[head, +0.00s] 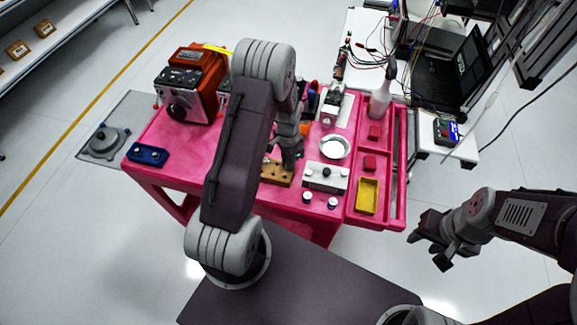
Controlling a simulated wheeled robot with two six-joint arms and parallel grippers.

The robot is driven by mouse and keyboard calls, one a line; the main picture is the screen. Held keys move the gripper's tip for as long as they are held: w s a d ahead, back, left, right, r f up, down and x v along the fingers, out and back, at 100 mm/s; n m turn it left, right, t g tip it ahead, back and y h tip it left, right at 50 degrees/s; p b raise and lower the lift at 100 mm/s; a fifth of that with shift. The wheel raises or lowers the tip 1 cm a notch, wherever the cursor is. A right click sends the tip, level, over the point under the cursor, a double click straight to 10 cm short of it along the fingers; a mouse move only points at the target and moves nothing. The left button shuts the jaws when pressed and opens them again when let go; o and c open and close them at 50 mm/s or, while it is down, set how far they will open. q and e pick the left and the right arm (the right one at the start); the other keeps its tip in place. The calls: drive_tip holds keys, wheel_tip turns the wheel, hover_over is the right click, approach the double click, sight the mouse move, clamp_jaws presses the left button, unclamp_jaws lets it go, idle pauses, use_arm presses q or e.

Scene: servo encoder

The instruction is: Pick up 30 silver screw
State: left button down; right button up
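My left gripper (289,158) points down just above the back of a wooden block with holes (277,174) on the pink cart. The arm hides part of the block, and I cannot tell whether the fingers are open or hold anything. No silver screw can be made out clearly; small parts near the block are too small to identify. My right gripper (434,248) is open and empty, off the cart's right side above the floor.
The pink cart (238,160) holds an orange machine (207,75), a blue box (147,154), a white bowl (335,147), a grey knobbed box (326,177), a yellow tray (367,196), red blocks (369,163) and a bottle (380,101). A laptop (452,72) stands behind.

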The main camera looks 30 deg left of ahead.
use_arm(q)
wheel_tip(320, 180, up, 8)
drive_tip(key=p, duration=0.6)
drive_tip(key=shift+f+p, duration=0.1)
drive_tip(key=shift+p, duration=0.2)
drive_tip(key=shift+f, duration=0.15)
